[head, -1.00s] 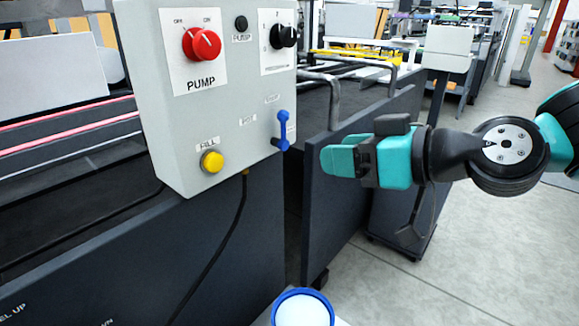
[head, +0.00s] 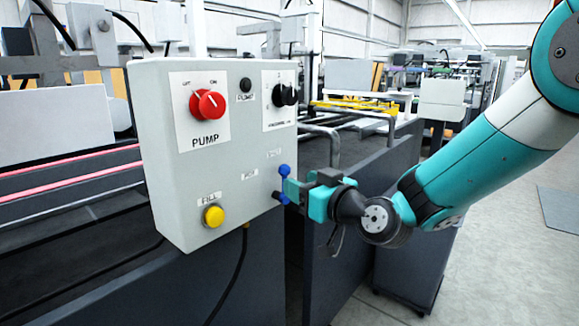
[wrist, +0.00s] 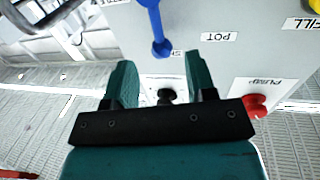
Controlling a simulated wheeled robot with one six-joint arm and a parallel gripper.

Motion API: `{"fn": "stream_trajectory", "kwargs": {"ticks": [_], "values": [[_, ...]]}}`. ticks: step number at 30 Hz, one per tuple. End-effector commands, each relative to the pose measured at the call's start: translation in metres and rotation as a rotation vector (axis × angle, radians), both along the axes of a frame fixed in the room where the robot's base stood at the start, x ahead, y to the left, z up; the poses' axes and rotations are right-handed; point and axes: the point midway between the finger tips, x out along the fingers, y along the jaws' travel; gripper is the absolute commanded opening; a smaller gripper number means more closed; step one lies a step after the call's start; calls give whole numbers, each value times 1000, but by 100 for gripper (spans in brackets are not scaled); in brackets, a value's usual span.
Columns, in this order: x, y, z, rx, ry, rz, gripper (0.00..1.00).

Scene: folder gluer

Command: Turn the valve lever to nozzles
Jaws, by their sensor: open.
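The valve lever (head: 284,172) is a blue handle with a rounded end on the right part of the grey control box (head: 235,175). A POT label (wrist: 220,37) is beside the lever; another label is partly hidden by a finger.
The box also carries a red pump knob (head: 208,104), a black knob (head: 286,95) and a yellow fill button (head: 213,215). A dark machine panel (head: 350,215) and metal rails (head: 325,133) stand close behind my gripper. Open floor (head: 490,240) lies to the right.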

Motion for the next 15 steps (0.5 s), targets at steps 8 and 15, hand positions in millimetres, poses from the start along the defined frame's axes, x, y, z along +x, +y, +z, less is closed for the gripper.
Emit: {"fn": "stream_trajectory", "kwargs": {"ticks": [8,15], "values": [[30,26,1,0,1,1,51],[35,30,-1,0,1,0,51]]}}
